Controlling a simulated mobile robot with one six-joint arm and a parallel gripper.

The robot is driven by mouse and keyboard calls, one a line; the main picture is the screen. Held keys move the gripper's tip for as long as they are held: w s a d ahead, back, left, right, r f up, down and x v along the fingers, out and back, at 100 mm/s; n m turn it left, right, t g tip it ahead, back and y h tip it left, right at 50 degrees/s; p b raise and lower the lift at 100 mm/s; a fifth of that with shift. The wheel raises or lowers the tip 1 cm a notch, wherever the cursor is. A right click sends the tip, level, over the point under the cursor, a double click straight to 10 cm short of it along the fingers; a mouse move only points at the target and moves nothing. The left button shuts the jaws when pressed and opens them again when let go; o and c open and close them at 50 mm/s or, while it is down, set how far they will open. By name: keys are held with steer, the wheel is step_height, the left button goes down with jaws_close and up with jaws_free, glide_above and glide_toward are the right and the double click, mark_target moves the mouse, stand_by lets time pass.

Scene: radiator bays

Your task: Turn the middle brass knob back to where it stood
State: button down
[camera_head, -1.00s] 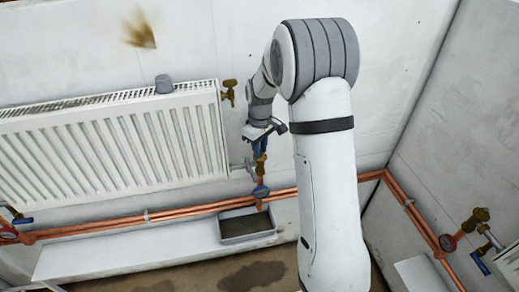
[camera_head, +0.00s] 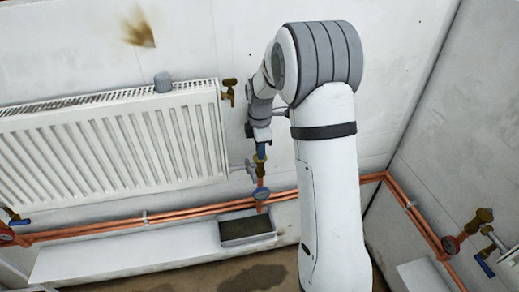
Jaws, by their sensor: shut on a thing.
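The middle brass knob (camera_head: 260,159) is on the pipework by the radiator's lower right corner. It is small and partly covered by my gripper (camera_head: 261,143). My gripper points down onto it from above and is shut on it. A blue part (camera_head: 261,151) shows just under the jaws; I cannot tell whether it is a lever on the knob. The fingertips and the knob's exact angle are too small to make out.
A white radiator (camera_head: 110,150) fills the left, with a grey cup-like object (camera_head: 163,83) on top and a brass valve (camera_head: 229,90) at its upper right. Copper pipes (camera_head: 190,210) run along the wall. A tray (camera_head: 246,238) lies below. Another brass valve (camera_head: 483,216) is right.

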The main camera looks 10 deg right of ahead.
steer(key=n, duration=0.4)
steer(key=shift+n, duration=0.3)
steer(key=n, duration=0.4)
steer(key=shift+b, duration=0.3)
steer(key=c, duration=1.3)
jaws_free()
step_height(320, 180, up, 7)
steer(key=shift+r, duration=0.4)
